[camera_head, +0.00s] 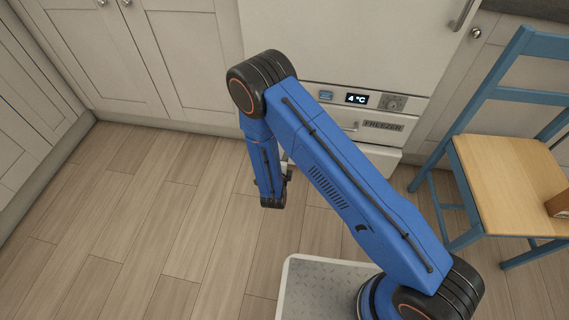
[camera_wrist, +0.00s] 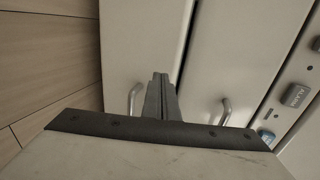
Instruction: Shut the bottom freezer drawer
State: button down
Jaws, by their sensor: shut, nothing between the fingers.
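The white freezer has a drawer front labelled FREEZER (camera_head: 383,126) below the display panel. Under it the bottom drawer (camera_head: 393,161) shows only partly, with my arm in front of the rest. In the wrist view, turned on its side, the bottom drawer (camera_wrist: 140,40) is the left front and the upper drawer (camera_wrist: 235,50) the right one. Each has a bar handle. A dark gap runs between them; how far the bottom drawer stands out is unclear. My gripper (camera_wrist: 160,78) is shut and empty, pointing at the bottom drawer's front. Contact cannot be told.
A blue chair (camera_head: 505,180) with a wooden seat stands right of the freezer; a brown object (camera_head: 558,205) lies on it. White cabinets (camera_head: 130,60) line the left. The wooden floor (camera_head: 150,210) left of my arm is clear.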

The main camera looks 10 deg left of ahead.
jog(key=shift+r+x, duration=0.2)
jog(key=shift+x, duration=0.7)
jog(key=shift+r+x, duration=0.2)
jog(key=shift+x, duration=0.7)
jog(key=shift+r+x, duration=0.2)
jog(key=shift+x, duration=0.7)
jog(key=shift+w, duration=0.15)
jog(key=w, duration=0.5)
jog(key=shift+r, duration=0.1)
